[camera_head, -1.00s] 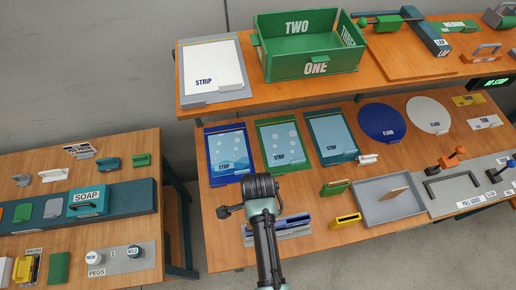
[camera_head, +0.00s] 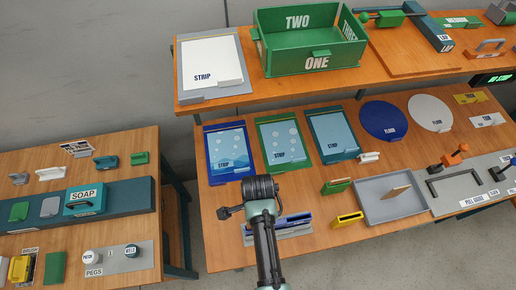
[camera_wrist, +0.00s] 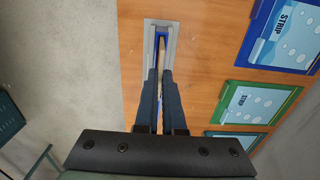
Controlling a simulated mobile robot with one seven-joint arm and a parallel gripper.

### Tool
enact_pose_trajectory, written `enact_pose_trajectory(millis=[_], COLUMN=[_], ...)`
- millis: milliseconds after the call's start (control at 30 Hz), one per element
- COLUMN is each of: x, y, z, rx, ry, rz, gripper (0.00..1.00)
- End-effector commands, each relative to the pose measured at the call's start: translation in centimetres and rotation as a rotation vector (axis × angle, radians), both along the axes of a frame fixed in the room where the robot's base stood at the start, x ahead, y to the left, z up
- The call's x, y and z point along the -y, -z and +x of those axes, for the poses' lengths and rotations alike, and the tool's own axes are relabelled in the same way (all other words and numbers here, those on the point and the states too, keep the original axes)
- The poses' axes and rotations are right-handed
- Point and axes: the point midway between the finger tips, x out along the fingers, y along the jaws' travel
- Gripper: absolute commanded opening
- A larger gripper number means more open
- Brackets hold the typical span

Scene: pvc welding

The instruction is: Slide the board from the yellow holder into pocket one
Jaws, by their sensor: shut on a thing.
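My gripper (camera_wrist: 160,74) is shut on a thin tan board (camera_wrist: 161,48), seen edge-on between the fingers in the wrist view. The board's far end lies within a blue slotted holder (camera_wrist: 161,30) on a grey base; how deep it sits is unclear. In the head view my wrist hides the fingertips and part of this blue holder (camera_head: 296,219). The yellow holder (camera_head: 346,219) stands to its right, its slot looking empty. The word ONE shows on the front of a green box (camera_head: 317,62) on the upper shelf; I see no other "one" label.
A green holder (camera_head: 335,187) stands behind the yellow one. A grey tray (camera_head: 375,206) to the right holds a tan piece (camera_head: 396,192). Several STRIP panels, such as the green one (camera_head: 283,145), lie behind my gripper. The table's front edge is close.

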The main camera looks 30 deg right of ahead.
Motion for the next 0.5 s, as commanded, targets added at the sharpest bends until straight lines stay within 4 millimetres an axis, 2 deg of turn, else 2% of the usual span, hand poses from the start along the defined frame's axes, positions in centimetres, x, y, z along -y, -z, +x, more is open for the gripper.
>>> enact_pose_trajectory(millis=[500], x=[0.0], y=[1.4], z=[0.0], rx=[0.0], ry=[0.0], rz=[0.0], gripper=[0.0])
